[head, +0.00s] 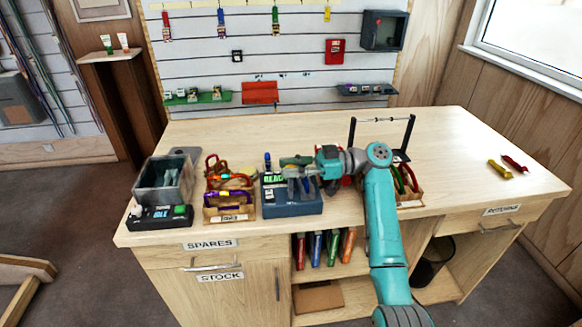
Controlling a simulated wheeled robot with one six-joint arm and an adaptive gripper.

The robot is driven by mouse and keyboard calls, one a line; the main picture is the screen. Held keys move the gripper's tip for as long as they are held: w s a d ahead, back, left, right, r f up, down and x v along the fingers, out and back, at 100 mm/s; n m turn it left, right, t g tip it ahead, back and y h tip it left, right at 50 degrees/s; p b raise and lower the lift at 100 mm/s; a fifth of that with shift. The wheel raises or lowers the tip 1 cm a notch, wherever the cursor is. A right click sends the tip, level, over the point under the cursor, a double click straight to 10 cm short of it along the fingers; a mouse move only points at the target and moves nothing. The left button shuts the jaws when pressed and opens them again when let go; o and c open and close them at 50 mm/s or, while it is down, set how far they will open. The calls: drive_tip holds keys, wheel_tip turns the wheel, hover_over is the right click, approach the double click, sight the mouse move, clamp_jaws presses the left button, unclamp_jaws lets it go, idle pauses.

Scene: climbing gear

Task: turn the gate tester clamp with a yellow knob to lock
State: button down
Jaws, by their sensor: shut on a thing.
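The gate tester is a dark blue-grey box (308,206) near the front edge of the bench. A lit green display (274,179) on its left reads something like "READY", partly covered. My gripper (293,177) reaches in from the right, low over the top of the tester. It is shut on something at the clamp. The yellow knob is hidden behind the fingers, so its angle cannot be told. A green part (296,160) shows just behind the gripper, and a small blue upright piece (267,160) stands at the tester's back left.
Left of the tester are a wooden tray (229,214) of carabiners, a grey bin (163,181) and a black box (160,218) reading "IDLE". Another tray (409,203) and a black frame (381,120) stand to the right. The bench's right side is mostly clear, with yellow (499,169) and red (514,163) pieces.

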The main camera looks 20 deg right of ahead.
drive_tip(key=shift+f, duration=0.1)
drive_tip(key=c, duration=0.9)
unclamp_jaws()
drive_tip(key=shift+s+d, duration=0.2)
drive_tip(key=shift+d, duration=1)
drive_tip(key=shift+s+d, duration=0.25)
drive_tip(key=shift+d, duration=0.95)
drive_tip(key=shift+s+d, duration=0.2)
drive_tip(key=shift+d, duration=1)
drive_tip(key=shift+s, duration=0.1)
